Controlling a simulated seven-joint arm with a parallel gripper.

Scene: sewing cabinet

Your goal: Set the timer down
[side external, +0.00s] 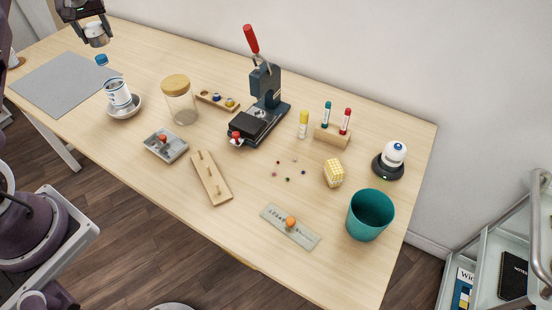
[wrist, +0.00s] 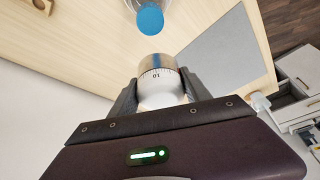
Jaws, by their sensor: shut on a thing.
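My gripper (side external: 96,30) is at the upper left of the side view, shut on the timer. The timer (wrist: 158,82) is a small round thing with a silver-grey dial band, marked with ticks and the number 10, and a white part below. It sits between the two dark fingers in the wrist view. In the side view the timer (side external: 97,37) hangs under the gripper, seemingly above the far left part of the table (side external: 150,50). The gap beneath it is hard to judge.
Bare wood lies right of the gripper.

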